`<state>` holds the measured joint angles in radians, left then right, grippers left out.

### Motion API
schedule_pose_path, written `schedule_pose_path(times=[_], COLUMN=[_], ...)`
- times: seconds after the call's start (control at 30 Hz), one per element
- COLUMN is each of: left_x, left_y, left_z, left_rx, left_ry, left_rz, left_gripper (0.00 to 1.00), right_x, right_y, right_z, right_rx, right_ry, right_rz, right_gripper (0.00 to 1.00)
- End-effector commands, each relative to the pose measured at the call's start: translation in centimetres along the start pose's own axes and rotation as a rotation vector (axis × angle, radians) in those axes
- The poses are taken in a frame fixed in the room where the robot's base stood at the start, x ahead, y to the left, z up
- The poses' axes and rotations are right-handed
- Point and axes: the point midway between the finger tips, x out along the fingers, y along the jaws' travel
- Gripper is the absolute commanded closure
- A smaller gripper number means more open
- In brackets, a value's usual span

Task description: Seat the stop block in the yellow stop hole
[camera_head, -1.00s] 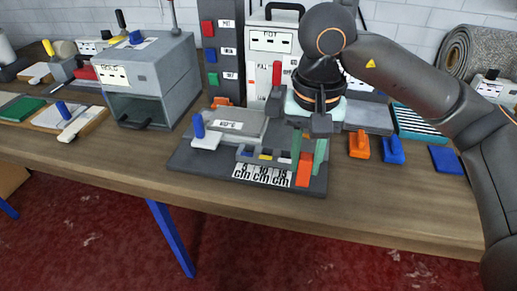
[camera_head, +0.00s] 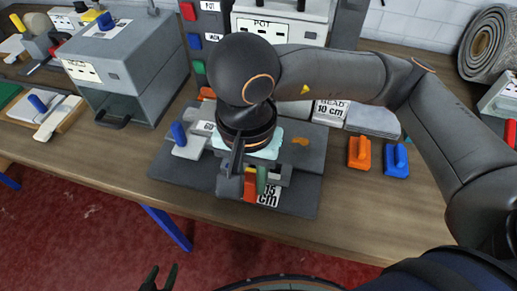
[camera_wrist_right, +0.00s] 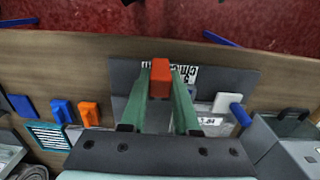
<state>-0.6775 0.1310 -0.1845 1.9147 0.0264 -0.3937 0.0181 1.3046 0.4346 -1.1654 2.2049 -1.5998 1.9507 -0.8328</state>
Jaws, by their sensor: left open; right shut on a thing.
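My right gripper (camera_head: 256,180), with green fingers, is shut on the orange-red stop block (camera_head: 250,187). In the right wrist view the block (camera_wrist_right: 160,78) sits between the two fingertips. It is over the front of the dark grey fixture (camera_head: 300,197), by the cm labels; I cannot tell whether it touches the fixture. A small yellow patch (camera_head: 250,170) shows just behind the block, but I cannot tell if it is the stop hole. My right wrist hides most of the hole row. My left gripper (camera_head: 160,280) is open and empty at the bottom edge, away from the fixture.
A white slide with a blue handle (camera_head: 179,133) is on the fixture's left. A grey box (camera_head: 130,65) stands further left. Orange (camera_head: 360,153) and blue (camera_head: 396,160) handled pieces lie to the right. The table's front strip is clear.

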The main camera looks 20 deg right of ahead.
Motion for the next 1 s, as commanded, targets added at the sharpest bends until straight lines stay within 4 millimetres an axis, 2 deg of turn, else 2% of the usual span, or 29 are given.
schedule_pose_path(times=[0.13,0.23,0.57,0.6,0.7,0.8,1.0], left_x=[-0.2,-0.1,0.7,0.9,1.7,2.1,2.4], left_y=[0.0,0.0,-0.1,-0.1,-0.1,-0.2,-0.2], left_z=[-0.3,-0.1,0.8,1.1,1.9,2.4,2.7], left_rx=[0.0,0.0,0.0,0.0,0.0,0.0,0.0], left_ry=[0.0,0.0,-0.001,-0.001,0.0,-0.002,-0.003], left_rz=[0.0,0.0,0.0,0.0,0.0,0.0,-0.001], left_gripper=[0.5,0.5,0.5,0.5,0.5,0.5,0.5], right_x=[-0.1,0.5,4.1,4.9,7.0,8.3,9.2], right_y=[-0.1,-0.4,-1.9,-2.1,-2.4,-2.7,-2.9], right_z=[0.7,-0.1,-7.8,-8.6,-10.0,-11.1,-12.1], right_rx=[0.001,0.006,0.01,0.009,0.006,0.003,0.001], right_ry=[-0.003,-0.005,-0.005,-0.005,-0.004,-0.004,-0.003], right_rz=[-0.004,-0.003,-0.001,-0.001,-0.001,-0.003,-0.004], right_gripper=[1.0,1.0,1.0,1.0,1.0,1.0,1.0])
